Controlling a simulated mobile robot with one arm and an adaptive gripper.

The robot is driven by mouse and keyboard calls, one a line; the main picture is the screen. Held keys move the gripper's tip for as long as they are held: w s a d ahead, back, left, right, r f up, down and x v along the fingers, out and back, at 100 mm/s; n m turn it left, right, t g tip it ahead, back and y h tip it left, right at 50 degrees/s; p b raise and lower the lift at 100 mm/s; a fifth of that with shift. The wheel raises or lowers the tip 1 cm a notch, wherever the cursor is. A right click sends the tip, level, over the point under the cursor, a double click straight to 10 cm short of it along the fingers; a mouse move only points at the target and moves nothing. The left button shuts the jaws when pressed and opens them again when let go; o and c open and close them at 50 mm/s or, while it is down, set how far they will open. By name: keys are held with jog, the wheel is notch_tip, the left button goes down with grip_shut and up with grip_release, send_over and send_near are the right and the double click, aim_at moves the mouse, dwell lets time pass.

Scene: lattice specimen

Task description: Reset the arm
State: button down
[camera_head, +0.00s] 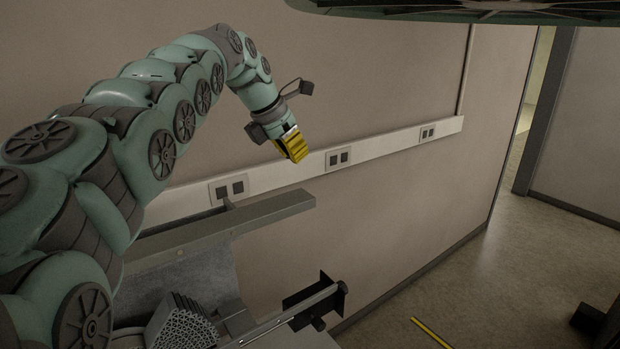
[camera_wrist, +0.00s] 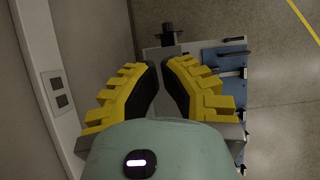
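My arm reaches up and across from the left in the head view. My gripper (camera_head: 293,147) hangs at its end in front of the wall, pointing down and to the right, well above the bench. In the wrist view my gripper (camera_wrist: 161,68) shows two yellow ribbed fingers with black inner pads. A narrow gap shows between them, and nothing is held there. A grey honeycomb-like block (camera_head: 182,326) stands below at the bottom of the head view, apart from my gripper and partly cut off by the frame.
A grey beam (camera_head: 230,222) runs along the bench beside the wall. A dark bracket on a rail (camera_head: 316,300) sticks out at the bench's right. A wall trunking with sockets (camera_head: 339,158) runs behind my gripper. Open floor (camera_head: 500,255) lies to the right.

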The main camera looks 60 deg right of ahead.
jog(key=shift+s+r+p, duration=0.1)
jog(key=shift+r+p, duration=0.65)
jog(key=shift+r, duration=0.85)
